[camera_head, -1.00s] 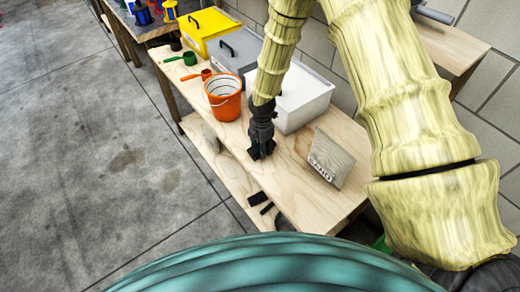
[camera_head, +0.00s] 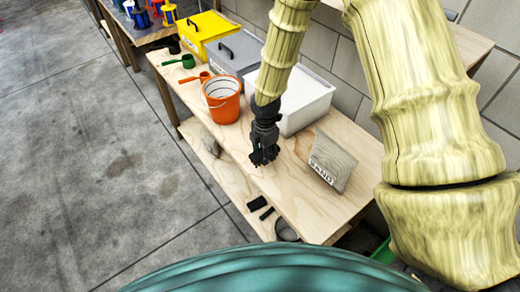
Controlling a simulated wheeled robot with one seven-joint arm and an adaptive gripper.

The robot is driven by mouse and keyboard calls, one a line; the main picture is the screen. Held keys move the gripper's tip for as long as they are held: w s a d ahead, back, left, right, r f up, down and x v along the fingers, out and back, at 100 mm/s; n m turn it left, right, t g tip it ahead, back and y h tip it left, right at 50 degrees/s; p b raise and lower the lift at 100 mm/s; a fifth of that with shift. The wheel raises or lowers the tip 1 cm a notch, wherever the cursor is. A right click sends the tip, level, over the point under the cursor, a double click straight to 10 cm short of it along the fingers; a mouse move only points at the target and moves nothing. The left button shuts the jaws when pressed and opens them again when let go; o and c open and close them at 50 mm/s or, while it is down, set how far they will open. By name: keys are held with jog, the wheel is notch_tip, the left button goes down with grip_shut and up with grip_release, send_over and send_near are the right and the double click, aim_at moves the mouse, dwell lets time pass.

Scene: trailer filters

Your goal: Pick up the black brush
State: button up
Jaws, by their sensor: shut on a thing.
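My gripper (camera_head: 264,158) points down over the front part of the wooden bench top (camera_head: 300,205), between the orange bucket and the sand block. It is shut on a small dark thing, taken here as the black brush, whose outline blends with my dark fingers. I cannot make out its bristles or handle, or tell clearly whether it touches the bench.
An orange bucket (camera_head: 222,104), a white bin (camera_head: 305,103) and a block marked SAND (camera_head: 333,160) stand around my gripper. Green (camera_head: 187,61) and orange (camera_head: 194,77) scoops lie farther back. Small black pieces (camera_head: 257,203) lie on the lower shelf. Bench top in front is clear.

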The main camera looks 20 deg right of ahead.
jog(key=s+b, duration=0.1)
jog(key=s, duration=0.3)
jog(key=s+b, duration=0.1)
jog(key=s, duration=0.2)
jog(key=s+r+b, duration=0.1)
jog(key=s, duration=0.3)
jog(key=shift+s+a+r, duration=0.1)
jog(key=shift+s+a, duration=0.2)
jog(key=o, duration=0.4)
jog(key=shift+c, duration=1.4)
